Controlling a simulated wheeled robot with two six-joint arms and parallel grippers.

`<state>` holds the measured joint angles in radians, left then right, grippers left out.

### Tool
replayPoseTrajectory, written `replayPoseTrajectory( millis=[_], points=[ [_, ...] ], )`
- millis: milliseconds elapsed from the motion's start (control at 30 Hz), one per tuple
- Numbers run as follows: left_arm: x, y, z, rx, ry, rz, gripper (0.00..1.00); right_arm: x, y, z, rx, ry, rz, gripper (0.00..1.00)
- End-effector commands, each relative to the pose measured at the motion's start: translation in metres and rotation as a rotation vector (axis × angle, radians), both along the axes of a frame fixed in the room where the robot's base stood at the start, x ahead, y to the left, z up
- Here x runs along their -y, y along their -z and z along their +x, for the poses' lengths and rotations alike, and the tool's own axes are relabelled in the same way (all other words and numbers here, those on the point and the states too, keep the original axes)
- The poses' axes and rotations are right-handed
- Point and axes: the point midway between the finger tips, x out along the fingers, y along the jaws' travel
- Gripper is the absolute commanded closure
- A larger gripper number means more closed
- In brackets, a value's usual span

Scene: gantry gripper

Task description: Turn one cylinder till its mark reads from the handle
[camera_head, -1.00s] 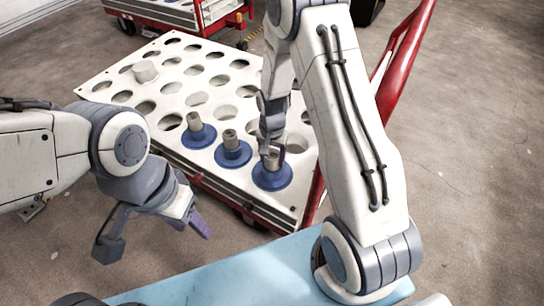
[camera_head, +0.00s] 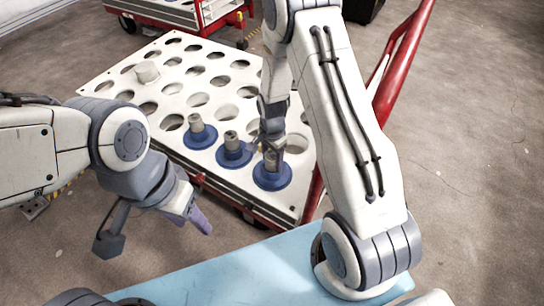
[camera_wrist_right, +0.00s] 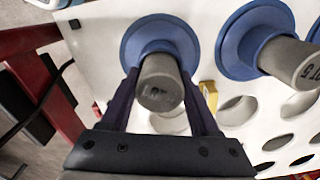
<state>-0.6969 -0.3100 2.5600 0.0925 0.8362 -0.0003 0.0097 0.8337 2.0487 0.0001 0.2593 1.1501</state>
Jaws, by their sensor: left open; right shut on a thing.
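Three grey cylinders with blue flanges stand in a row along the front edge of a white perforated tray (camera_head: 228,175): a left one (camera_head: 198,135), a middle one (camera_head: 232,150) and a right one (camera_head: 271,178). My right gripper (camera_head: 271,150) is shut on the right cylinder. In the right wrist view, my right gripper's fingers (camera_wrist_right: 160,88) flank this cylinder (camera_wrist_right: 158,70); a dark mark shows on its end face, too blurred to read. A neighbouring cylinder (camera_wrist_right: 285,58) shows a dark mark at its end. My left gripper (camera_head: 155,230) is open and empty, left of the tray.
The tray is on a red cart with a red handle rail (camera_head: 405,65) at its right. A yellow piece (camera_wrist_right: 208,95) shows beside my right finger. Another red cart (camera_head: 200,12) stands behind.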

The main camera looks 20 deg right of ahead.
Motion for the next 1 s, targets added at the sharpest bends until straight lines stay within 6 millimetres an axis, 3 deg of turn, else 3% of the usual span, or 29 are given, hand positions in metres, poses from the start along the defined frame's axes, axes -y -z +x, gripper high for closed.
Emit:
replayPoseTrajectory(
  millis=[367, 700, 1000],
  points=[
    [0.0, -0.003, 0.0, 0.0, 0.0, 0.0, 0.5, 0.0, 0.0, 0.001, 0.001, 0.06, -0.001, 1.0],
    [0.0, -0.015, 0.0, 0.0, 0.0, 0.0, 0.5, 0.0, -0.001, 0.0, 0.0, 0.307, 0.0, 1.0],
    [0.0, -0.016, 0.0, 0.0, 0.0, 0.0, 0.5, 0.0, -0.001, 0.0, 0.001, 0.331, 0.0, 1.0]
  ],
)
